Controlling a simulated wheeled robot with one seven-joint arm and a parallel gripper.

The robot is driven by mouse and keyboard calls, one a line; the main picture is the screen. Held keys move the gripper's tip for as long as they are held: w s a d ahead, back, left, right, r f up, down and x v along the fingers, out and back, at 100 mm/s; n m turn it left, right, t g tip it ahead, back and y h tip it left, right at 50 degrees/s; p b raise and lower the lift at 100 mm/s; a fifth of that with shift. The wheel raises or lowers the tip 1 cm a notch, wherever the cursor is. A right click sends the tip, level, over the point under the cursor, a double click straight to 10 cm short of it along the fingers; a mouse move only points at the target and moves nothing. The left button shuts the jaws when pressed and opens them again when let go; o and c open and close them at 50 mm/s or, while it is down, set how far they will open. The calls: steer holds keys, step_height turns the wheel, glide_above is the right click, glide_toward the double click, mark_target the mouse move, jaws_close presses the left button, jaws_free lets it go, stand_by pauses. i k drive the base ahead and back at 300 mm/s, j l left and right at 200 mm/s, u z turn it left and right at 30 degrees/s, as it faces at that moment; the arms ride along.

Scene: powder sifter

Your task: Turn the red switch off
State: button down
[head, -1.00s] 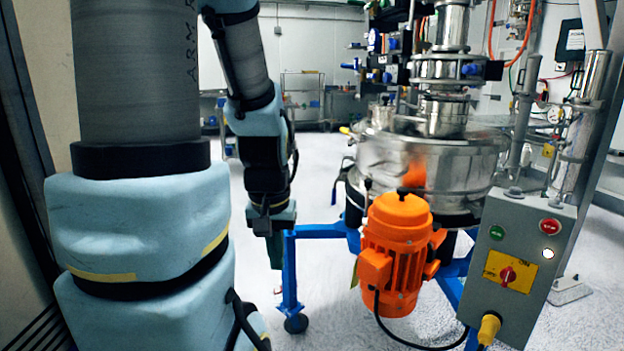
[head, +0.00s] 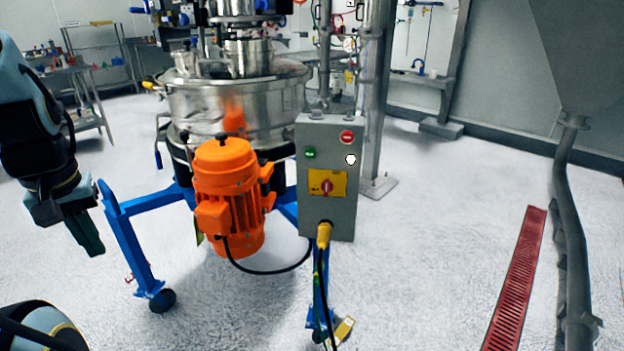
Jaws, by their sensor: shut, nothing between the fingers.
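The red switch (head: 327,187) is a rotary knob on a yellow plate, low on the front of the grey control box (head: 318,222). Above it on the box are a green button (head: 310,153), a red button (head: 347,137) and a lit white lamp (head: 351,159). My gripper (head: 95,250) hangs at the left of the head view, pointing down, shut and empty. It is well to the left of the box, apart from it, with the blue frame and orange motor between them in the picture. The switch is fully visible.
The orange motor (head: 230,190) stands left of the box, below the steel sifter (head: 195,100). A blue wheeled frame (head: 135,245) and black cable (head: 262,271) are near the floor. A red floor grate (head: 515,285) and grey pipe (head: 570,240) lie right.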

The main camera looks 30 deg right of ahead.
mark_target(326, 186)
steer(key=k+u, duration=0.1)
steer(key=k, duration=0.9)
